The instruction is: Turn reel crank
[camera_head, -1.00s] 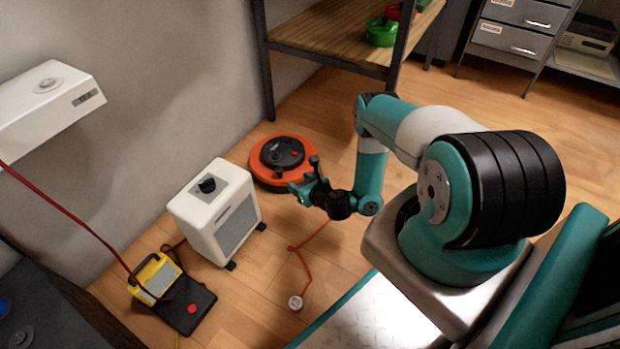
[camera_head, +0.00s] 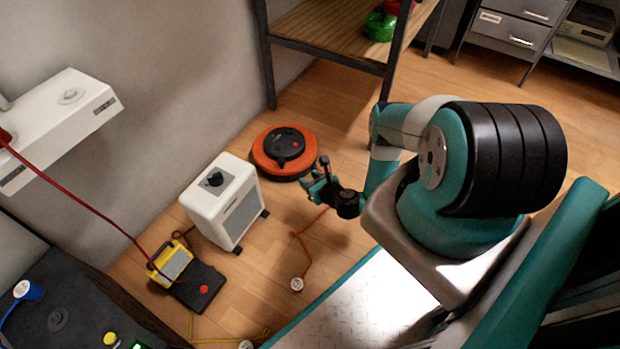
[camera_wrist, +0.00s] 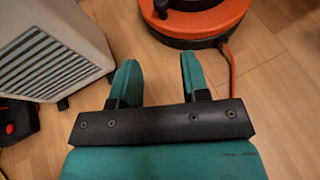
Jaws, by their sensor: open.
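The orange cable reel (camera_head: 262,160) lies flat on the wooden floor near the wall. A black hub (camera_head: 285,147) with a small red spot sits on its top; I cannot clearly make out the crank. My gripper (camera_head: 310,187) is open and empty, in front of the reel and apart from it. In the wrist view, the two teal fingers of my gripper (camera_wrist: 157,75) are spread over bare floor. The near part of the reel (camera_wrist: 205,22) shows at the top of that view, with its upper part cut off.
A white heater-like box (camera_head: 222,205) stands left of the reel and also shows in the wrist view (camera_wrist: 55,55). A red cord with a round plug (camera_head: 297,284) lies on the floor. A yellow device (camera_head: 172,262) and a shelf (camera_head: 330,30) are nearby.

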